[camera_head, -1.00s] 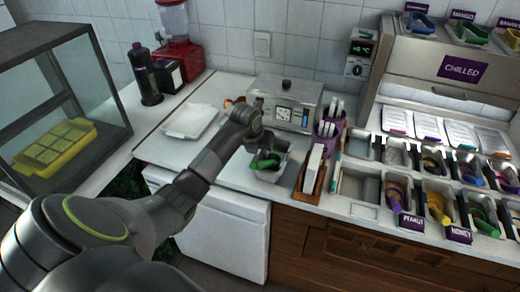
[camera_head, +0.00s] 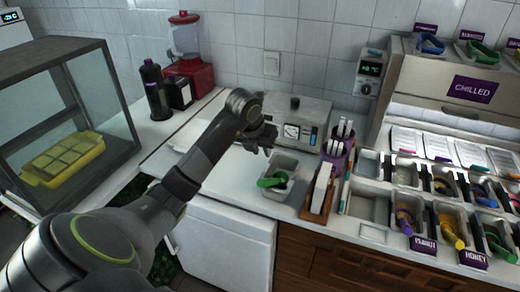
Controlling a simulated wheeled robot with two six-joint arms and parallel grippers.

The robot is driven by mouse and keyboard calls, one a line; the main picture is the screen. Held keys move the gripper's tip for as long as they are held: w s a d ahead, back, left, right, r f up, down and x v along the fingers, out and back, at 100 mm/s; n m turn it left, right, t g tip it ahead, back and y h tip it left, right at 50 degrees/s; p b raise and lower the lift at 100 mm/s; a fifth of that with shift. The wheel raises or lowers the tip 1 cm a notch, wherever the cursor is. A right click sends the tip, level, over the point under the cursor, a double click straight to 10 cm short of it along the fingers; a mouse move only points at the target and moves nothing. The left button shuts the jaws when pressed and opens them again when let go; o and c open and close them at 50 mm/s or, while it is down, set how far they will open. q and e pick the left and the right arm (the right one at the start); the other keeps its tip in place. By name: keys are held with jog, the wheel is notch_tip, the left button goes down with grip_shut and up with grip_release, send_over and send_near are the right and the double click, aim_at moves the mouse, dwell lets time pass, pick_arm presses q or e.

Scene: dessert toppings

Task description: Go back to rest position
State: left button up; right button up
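My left arm reaches in from the lower left. My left gripper (camera_head: 261,148) is above the counter, in front of the metal toaster-like box (camera_head: 302,126) and up and left of a small grey metal tub (camera_head: 285,196). Its fingertips look spread apart, with nothing seen between them. A green scoop (camera_head: 273,181) rests in the tub, apart from the gripper. My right gripper is not in view.
A purple utensil holder (camera_head: 337,158) and a wooden holder with a white block (camera_head: 319,199) stand right of the tub. Topping bins with a purple scoop (camera_head: 405,217) line the right. A white tray (camera_head: 190,138) is partly hidden behind my arm. A glass case (camera_head: 70,110) stands left.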

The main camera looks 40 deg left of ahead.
pick_arm(q)
jog(key=shift+s+r, duration=0.2)
jog(key=shift+r, duration=0.25)
